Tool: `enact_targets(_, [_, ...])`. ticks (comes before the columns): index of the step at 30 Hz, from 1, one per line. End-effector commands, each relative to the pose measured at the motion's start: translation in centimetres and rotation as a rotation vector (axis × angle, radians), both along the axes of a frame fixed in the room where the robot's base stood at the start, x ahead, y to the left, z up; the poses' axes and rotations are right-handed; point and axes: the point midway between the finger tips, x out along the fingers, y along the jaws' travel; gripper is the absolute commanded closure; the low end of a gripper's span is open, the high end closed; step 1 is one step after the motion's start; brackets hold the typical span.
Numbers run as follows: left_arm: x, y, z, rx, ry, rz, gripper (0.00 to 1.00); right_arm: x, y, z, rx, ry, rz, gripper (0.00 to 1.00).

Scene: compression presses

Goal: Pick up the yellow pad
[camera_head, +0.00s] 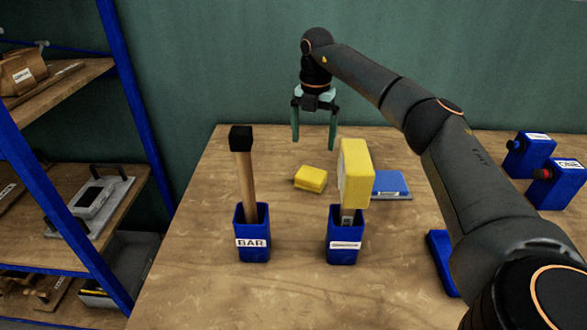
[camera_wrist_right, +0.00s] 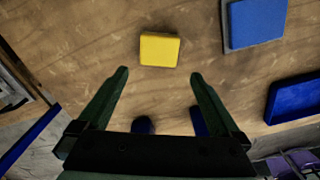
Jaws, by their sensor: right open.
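The yellow pad (camera_head: 311,178) lies flat on the wooden table, behind and between two blue holders. In the right wrist view the yellow pad (camera_wrist_right: 160,49) lies beyond the fingertips, roughly in line with the gap between them. My right gripper (camera_head: 314,146) is open and empty, pointing down above the table near the pad, and not touching it. Its two green fingers also show spread in the right wrist view (camera_wrist_right: 159,74). My left gripper is in neither view.
A blue holder labelled BAR (camera_head: 251,248) holds an upright wooden bar (camera_head: 243,177). Another blue holder (camera_head: 344,251) holds a yellow-headed tool (camera_head: 354,172). A blue pad (camera_head: 391,184) lies to the right. Blue boxes with buttons (camera_head: 531,153) stand far right. A shelf (camera_head: 120,182) is at left.

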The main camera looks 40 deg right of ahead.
Motion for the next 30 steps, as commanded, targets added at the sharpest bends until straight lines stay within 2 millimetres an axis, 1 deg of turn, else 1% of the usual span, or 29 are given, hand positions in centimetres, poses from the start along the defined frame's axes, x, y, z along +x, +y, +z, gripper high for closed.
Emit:
enact_targets(2, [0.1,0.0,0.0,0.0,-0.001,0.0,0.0,0.0,0.0,-0.3,0.0,0.001,0.0,0.0])
enact_targets(5, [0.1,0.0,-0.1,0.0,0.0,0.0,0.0,-0.1,-0.1,-1.6,0.0,0.004,-0.001,0.0])
enact_targets(9, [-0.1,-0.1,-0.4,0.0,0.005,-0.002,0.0,-0.1,0.0,-4.3,0.001,0.005,0.001,0.0])
enact_targets(12, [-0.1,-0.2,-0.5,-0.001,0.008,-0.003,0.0,-0.1,0.0,-5.9,0.0,0.004,0.001,0.0])
enact_targets(15, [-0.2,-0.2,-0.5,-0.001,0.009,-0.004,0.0,0.0,0.0,-6.9,0.001,0.002,0.001,0.0])
enact_targets(20, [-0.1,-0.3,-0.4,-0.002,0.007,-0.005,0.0,0.0,0.0,-8.0,0.0,0.001,0.0,0.0])
enact_targets(27, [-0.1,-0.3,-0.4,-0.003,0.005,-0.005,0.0,0.1,-0.1,-11.6,0.0,0.004,0.001,0.0])
enact_targets(30, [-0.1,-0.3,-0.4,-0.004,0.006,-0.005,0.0,0.2,-0.1,-12.4,0.0,0.001,0.001,0.0])
